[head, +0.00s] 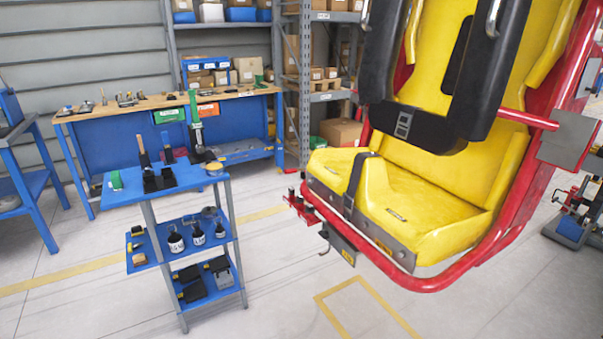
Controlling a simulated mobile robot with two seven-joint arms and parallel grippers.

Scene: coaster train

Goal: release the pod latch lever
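The ride pod hangs at the right, with a yellow seat (400,205), a red tubular frame (425,284) and a black over-shoulder restraint (440,110). A black strap (354,185) crosses the seat's front edge. At the seat's lower left a small red mechanism (299,207) sticks out. Below it a dark grey bracket (341,245) with a yellow label carries a thin hooked piece (324,242). I cannot tell which of these is the latch lever, or its position. Neither of my grippers is in view.
A blue tool cart (205,178) with tools and bottles stands left of the pod. A workbench (170,102) and shelving (325,95) line the back. Another blue table (30,183) is at far left. The floor between cart and pod is clear.

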